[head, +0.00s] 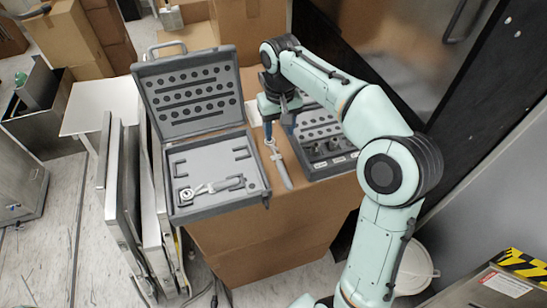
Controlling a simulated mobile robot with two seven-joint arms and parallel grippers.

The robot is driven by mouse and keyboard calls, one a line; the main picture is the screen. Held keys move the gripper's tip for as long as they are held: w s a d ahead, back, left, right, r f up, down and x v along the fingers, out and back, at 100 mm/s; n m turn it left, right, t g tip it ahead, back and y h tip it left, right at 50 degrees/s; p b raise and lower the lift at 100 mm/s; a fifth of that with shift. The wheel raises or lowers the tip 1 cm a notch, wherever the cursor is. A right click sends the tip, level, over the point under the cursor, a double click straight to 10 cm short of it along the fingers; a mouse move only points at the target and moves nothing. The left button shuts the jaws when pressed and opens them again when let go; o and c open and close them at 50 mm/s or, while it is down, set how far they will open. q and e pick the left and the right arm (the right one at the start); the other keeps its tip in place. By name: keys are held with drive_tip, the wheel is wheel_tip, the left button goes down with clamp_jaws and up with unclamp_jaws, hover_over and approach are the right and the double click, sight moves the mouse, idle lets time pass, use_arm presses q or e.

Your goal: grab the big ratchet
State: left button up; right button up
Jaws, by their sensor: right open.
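A long silver ratchet (279,165) lies on the cardboard box top, between the two tool cases, with its head at the far end. My right gripper (279,130) points down over that far end, its two blue-tipped fingers apart. Nothing shows between the fingers, and I cannot tell whether they touch the tool. The open grey case (174,206) on the left holds another silver ratchet-like tool (208,190) in its lower tray. My left gripper is out of view.
A second case (335,167) with rows of sockets stands close on the right, partly behind my arm. Both cases rest on the large cardboard box (270,240). Upright panels (118,190) lean at its left. A dark door (410,75) is behind at right.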

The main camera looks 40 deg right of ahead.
hover_over(278, 159)
drive_tip(key=s, duration=0.1)
wheel_tip(278, 159, down, 5)
drive_tip(key=shift+s+f+b, duration=0.1)
drive_tip(key=shift+b, duration=0.3)
drive_tip(key=shift+w+f, duration=0.2)
drive_tip(key=shift+f, duration=0.25)
drive_tip(key=f, duration=0.5)
drive_tip(key=shift+w+a, duration=0.1)
drive_tip(key=shift+a, duration=0.1)
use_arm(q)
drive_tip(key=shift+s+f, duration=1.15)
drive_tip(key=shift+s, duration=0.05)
use_arm(e)
drive_tip(key=shift+c, duration=0.3)
clamp_jaws()
